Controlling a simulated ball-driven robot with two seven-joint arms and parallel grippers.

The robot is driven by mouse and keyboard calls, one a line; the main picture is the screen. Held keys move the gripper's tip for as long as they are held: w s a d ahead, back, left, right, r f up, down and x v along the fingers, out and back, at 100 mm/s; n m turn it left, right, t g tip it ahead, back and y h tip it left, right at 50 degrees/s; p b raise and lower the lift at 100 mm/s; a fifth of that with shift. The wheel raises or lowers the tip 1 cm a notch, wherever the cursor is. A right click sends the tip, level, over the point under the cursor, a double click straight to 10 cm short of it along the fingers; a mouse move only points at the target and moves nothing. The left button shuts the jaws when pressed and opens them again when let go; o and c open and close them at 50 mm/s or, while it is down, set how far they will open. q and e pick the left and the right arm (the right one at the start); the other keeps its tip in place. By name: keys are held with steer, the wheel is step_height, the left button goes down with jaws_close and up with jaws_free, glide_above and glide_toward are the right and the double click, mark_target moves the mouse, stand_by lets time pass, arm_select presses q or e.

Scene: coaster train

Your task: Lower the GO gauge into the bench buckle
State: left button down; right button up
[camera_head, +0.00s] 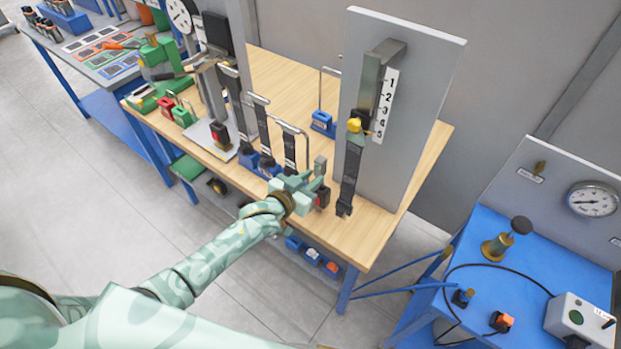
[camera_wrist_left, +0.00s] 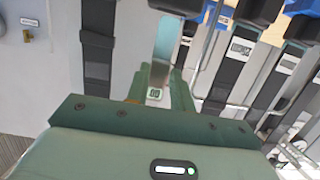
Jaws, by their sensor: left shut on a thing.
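My left gripper (camera_head: 311,184) is shut on the GO gauge, over the bench's front edge area. In the left wrist view, the gauge (camera_wrist_left: 164,42) is a flat metal bar between my green fingers (camera_wrist_left: 160,90), with a small "GO" label near the fingertips. A grey part of the gauge (camera_head: 320,164) stands above the fingers in the head view. A dark block with red, seemingly the bench buckle (camera_head: 323,198), is just beside and below the fingers. Its dark edge also shows in the left wrist view (camera_wrist_left: 180,6). I cannot tell whether the gauge touches it. My right gripper is out of view.
A tall grey panel (camera_head: 420,100) with a hanging black strap (camera_head: 350,175) and a 1-to-5 scale stands right of my gripper. Several black straps on blue bases (camera_head: 267,165) stand to the left. Another red-button buckle (camera_head: 220,134) sits on a white plate farther left.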

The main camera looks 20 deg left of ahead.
arm_select(q)
steer(key=shift+f+b, duration=1.85)
steer(key=shift+f, duration=0.4)
steer(key=c, duration=1.1)
jaws_free()
steer(key=shift+c, duration=0.2)
steer(key=shift+s, duration=0.15)
steer(key=p+v, duration=0.1)
steer(key=v, duration=1.5)
steer(key=shift+p, duration=0.4)
